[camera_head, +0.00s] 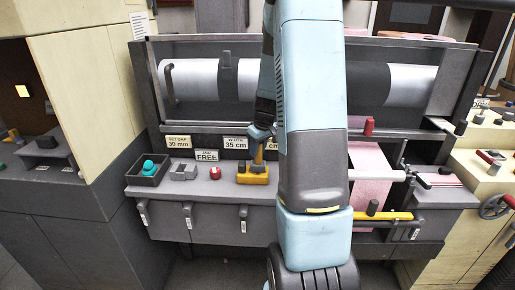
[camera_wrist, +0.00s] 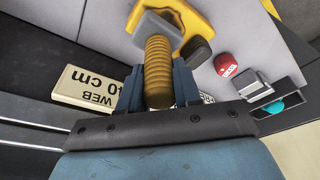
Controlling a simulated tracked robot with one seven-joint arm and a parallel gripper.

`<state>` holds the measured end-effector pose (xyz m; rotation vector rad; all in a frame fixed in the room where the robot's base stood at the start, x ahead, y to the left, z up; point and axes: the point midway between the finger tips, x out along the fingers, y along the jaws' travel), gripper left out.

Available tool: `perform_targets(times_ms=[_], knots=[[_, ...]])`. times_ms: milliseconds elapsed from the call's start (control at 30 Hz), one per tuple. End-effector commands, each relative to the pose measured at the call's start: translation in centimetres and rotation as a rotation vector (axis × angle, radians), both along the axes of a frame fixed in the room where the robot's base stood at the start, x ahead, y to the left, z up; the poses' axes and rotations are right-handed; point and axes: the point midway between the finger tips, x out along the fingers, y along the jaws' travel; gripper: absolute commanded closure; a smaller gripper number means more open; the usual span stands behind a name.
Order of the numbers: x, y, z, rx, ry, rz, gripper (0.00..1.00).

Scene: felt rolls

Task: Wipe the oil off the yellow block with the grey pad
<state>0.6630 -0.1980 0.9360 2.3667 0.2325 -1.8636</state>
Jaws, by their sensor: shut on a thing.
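The yellow block (camera_head: 254,177) sits on the grey bench front, left of my arm; part of it shows at the top of the wrist view (camera_wrist: 199,20). My gripper (camera_head: 260,133) is over it, pointing down. In the wrist view my gripper (camera_wrist: 158,88) is shut on a ribbed ochre handle (camera_wrist: 158,65). A grey plate at the handle's far end, apparently the grey pad (camera_wrist: 152,27), lies against or just over the yellow block; I cannot tell if they touch. No oil can be made out.
A dark tray with a teal knob (camera_head: 149,167), a grey block (camera_head: 184,172) and a red button (camera_head: 215,173) stand left of the yellow block. Labels stand behind. A yellow bar (camera_head: 385,216) and pink felt (camera_head: 370,180) are to the right.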

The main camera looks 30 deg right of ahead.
Motion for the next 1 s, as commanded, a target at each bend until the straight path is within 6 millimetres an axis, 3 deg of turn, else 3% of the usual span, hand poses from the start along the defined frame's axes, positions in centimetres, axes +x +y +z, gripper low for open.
perform_targets(times_ms=[567,1000], knots=[[-2.6,1.7,0.2,-0.001,-0.002,0.0,0.97],[-2.5,1.8,0.2,-0.001,-0.001,0.001,0.98]])
